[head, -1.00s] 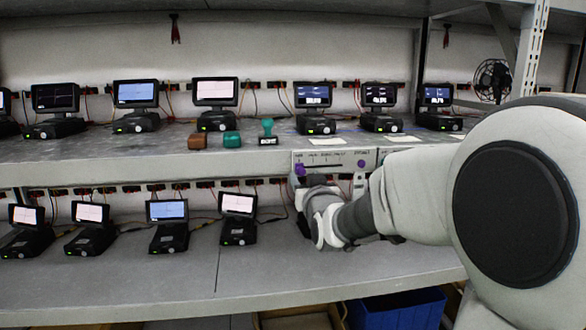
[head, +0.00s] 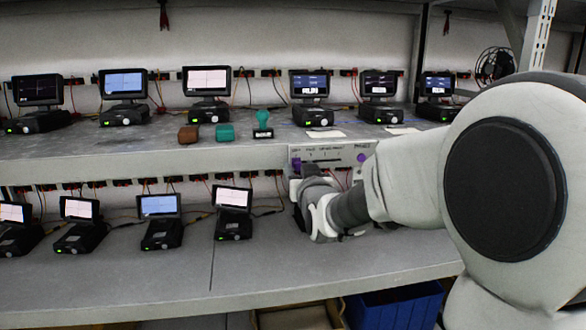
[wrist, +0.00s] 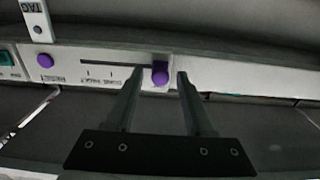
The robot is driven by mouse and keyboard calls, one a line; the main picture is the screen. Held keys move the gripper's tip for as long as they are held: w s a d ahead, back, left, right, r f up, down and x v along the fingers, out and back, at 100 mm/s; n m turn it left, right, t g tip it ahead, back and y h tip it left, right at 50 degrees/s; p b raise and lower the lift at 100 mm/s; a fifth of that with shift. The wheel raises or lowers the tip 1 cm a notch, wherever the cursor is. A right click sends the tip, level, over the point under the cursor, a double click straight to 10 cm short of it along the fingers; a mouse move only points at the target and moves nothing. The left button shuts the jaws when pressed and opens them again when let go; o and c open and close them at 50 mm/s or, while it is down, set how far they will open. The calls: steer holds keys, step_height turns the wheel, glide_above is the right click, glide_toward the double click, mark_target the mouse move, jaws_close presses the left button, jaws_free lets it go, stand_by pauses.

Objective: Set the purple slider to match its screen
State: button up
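The purple slider knob (wrist: 160,73) sits at one end of a dark slot in a pale control panel (wrist: 100,73) in the wrist view. My gripper (wrist: 161,76) is open, with one finger on each side of the knob and small gaps showing. In the head view the knob (head: 296,164) is at the left end of the panel (head: 325,153), on the upper shelf's front edge. My gripper's fingers are hidden there behind my wrist. A small screen (head: 310,84) stands above the panel; its reading is too small to tell, and I cannot tell which screen belongs to the slider.
A second purple knob (wrist: 44,61) is on the same panel, near a green switch (wrist: 6,58). A green stamp-shaped object (head: 263,122), a teal block (head: 225,132) and a brown block (head: 188,134) stand on the upper shelf. Several screened devices line both shelves.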

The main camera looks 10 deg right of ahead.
jaws_close()
stand_by(1.2)
